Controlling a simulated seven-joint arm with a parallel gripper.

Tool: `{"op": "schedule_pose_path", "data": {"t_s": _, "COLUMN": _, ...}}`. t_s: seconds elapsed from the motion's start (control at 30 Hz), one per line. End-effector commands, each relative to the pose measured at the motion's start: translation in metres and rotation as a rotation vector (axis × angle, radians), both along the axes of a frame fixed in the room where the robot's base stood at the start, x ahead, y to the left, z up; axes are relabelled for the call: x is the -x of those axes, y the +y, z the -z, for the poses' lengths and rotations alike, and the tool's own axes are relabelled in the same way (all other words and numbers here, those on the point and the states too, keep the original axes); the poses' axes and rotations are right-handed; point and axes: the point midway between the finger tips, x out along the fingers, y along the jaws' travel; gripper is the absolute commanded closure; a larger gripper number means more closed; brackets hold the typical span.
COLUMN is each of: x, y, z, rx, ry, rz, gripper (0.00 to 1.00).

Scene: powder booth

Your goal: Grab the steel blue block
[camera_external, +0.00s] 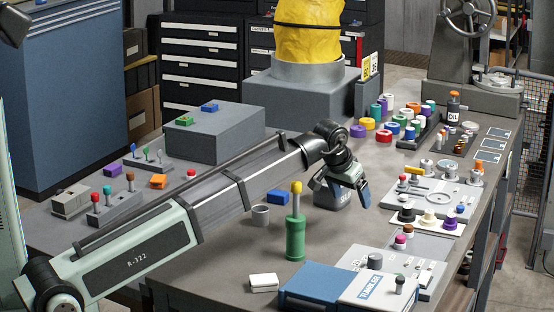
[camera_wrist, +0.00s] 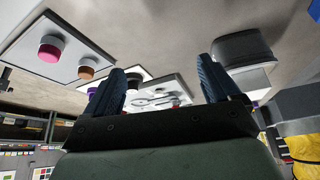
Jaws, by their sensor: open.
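A blue block (camera_external: 278,197) lies on the grey table in the external view, beside a grey cup and behind a green bottle. A smaller blue brick (camera_external: 209,107) lies on top of a grey box. I cannot tell for certain which is the steel blue one. My gripper (camera_external: 343,196) is open over the table, to the right of the larger blue block and apart from it. A dark blue-grey weight-like object (camera_external: 332,198) stands just by its fingers. In the wrist view my gripper (camera_wrist: 163,66) shows two dark blue fingers spread with nothing between them; no blue block is clear there.
The green bottle (camera_external: 295,238) with a yellow top stands upright near the grey cup (camera_external: 261,215). The grey box (camera_external: 213,134) is behind. Panels with knobs (camera_external: 440,190) line the right side. A blue and white case (camera_external: 345,290) lies in front.

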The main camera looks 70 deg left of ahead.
Motion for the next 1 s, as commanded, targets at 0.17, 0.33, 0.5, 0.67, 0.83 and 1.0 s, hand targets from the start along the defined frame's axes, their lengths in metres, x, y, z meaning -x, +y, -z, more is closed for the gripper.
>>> {"op": "schedule_pose_path", "data": {"t_s": 0.17, "x": 0.047, "y": 0.078, "z": -0.017, "rx": 0.033, "ry": 0.054, "rz": -0.12, "gripper": 0.11}}
{"op": "schedule_pose_path", "data": {"t_s": 0.33, "x": 0.093, "y": 0.138, "z": -0.037, "rx": 0.063, "ry": 0.091, "rz": -0.214, "gripper": 0.11}}
{"op": "schedule_pose_path", "data": {"t_s": 0.5, "x": 0.129, "y": 0.177, "z": -0.051, "rx": 0.088, "ry": 0.116, "rz": -0.28, "gripper": 0.11}}
{"op": "schedule_pose_path", "data": {"t_s": 0.67, "x": 0.146, "y": 0.193, "z": -0.058, "rx": 0.1, "ry": 0.126, "rz": -0.309, "gripper": 0.11}}
{"op": "schedule_pose_path", "data": {"t_s": 0.83, "x": 0.147, "y": 0.198, "z": -0.047, "rx": 0.104, "ry": 0.131, "rz": -0.314, "gripper": 0.11}}
{"op": "schedule_pose_path", "data": {"t_s": 1.0, "x": 0.141, "y": 0.203, "z": -0.021, "rx": 0.104, "ry": 0.132, "rz": -0.313, "gripper": 0.11}}
